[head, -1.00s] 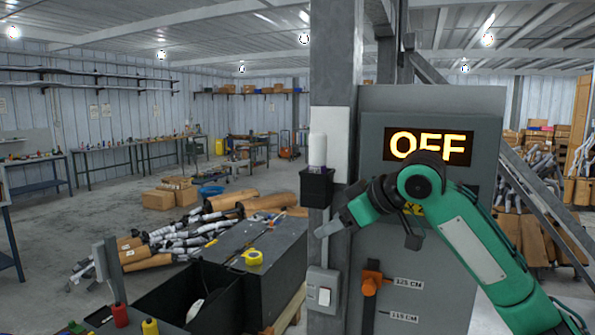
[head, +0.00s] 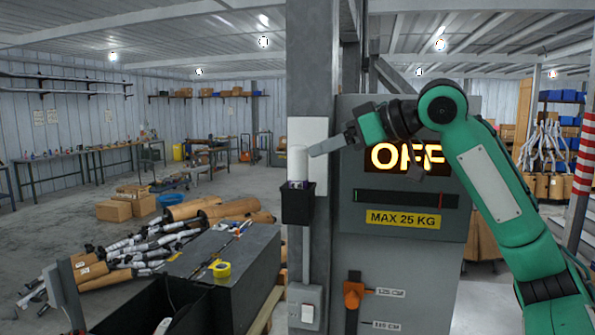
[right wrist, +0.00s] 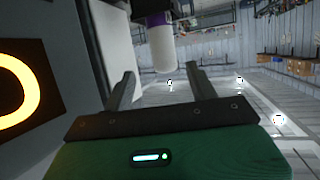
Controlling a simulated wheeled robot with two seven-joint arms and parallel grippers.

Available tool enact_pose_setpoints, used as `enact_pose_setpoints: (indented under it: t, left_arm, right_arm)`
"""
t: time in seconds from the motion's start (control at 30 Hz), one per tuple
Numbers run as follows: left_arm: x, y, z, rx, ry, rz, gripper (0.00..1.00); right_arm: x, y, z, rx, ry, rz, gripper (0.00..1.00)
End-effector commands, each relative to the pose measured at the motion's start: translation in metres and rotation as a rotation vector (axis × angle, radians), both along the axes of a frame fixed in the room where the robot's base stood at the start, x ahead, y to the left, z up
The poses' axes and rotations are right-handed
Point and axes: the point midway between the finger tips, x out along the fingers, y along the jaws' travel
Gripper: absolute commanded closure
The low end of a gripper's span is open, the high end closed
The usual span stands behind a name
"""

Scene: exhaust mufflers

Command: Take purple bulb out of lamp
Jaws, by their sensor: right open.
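The bulb (head: 298,164) is a white cylinder with a purple base, standing upright in a black lamp holder (head: 297,207) on the grey pillar. In the right wrist view the white bulb (right wrist: 163,48) and its purple band (right wrist: 157,18) show beyond the fingers, near the middle of the gap. My right gripper (head: 320,149) is open, with its fingers pointing left at the bulb's upper part from close on the right. In the right wrist view the gripper (right wrist: 161,90) is empty, and no contact with the bulb shows. My left gripper is not in view.
A white plate (head: 318,140) is on the pillar behind the bulb. A grey cabinet (head: 348,250) with a lit OFF display (head: 407,157) stands right of it. A wall switch (head: 307,313) is below the lamp. A dark box with yellow tape (head: 221,269) stands lower left.

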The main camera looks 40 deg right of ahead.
Motion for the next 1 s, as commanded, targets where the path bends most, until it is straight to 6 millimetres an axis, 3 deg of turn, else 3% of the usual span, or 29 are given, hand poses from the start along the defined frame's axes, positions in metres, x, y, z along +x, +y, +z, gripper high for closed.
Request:
enact_pose_setpoints:
  t: [0.27,0.6,0.93,1.0]
  left_arm:
    - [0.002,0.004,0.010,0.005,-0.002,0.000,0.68]
    - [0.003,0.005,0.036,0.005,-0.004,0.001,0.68]
    - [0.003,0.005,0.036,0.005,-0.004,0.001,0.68]
    - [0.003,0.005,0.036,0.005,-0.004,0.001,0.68]
  right_arm:
    - [0.019,0.011,-0.007,-0.001,0.001,0.001,0.42]
    - [0.053,0.032,-0.019,-0.001,0.003,0.002,0.42]
    - [0.059,0.034,-0.024,-0.001,0.000,0.000,0.42]
    - [0.059,0.034,-0.024,-0.001,0.000,0.000,0.56]
